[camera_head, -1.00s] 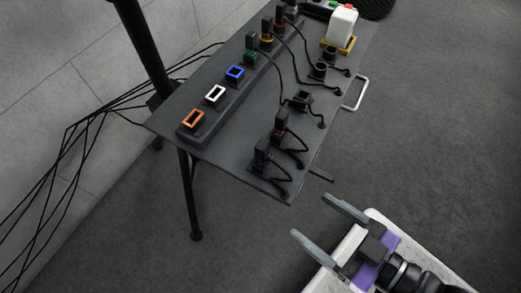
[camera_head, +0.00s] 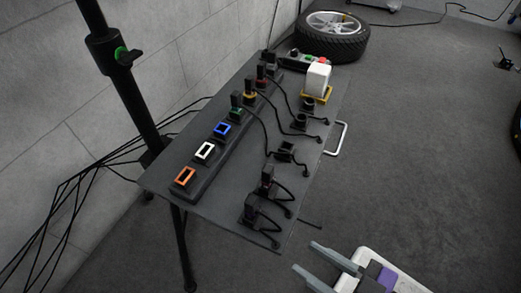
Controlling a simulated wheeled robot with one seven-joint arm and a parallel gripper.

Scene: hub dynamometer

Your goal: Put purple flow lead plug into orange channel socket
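The orange channel socket (camera_head: 184,178) is an orange-rimmed opening at the near left end of a dark socket strip on the table. It looks empty. Two dark upright plugs with black leads stand near the table's front edge, one nearer (camera_head: 251,209) and one farther (camera_head: 267,183). Their colour marks are too small for me to tell which is the purple flow lead plug. My gripper (camera_head: 304,256) is at the bottom, beyond the table's near right corner. Its two grey fingers are apart with nothing between them.
White (camera_head: 204,151) and blue (camera_head: 222,130) sockets look empty; green, yellow and red ones farther along hold plugs. Leads and dark holders lie on the table (camera_head: 228,212). A white block (camera_head: 317,79) stands at the far end. A black post (camera_head: 128,85) rises at left.

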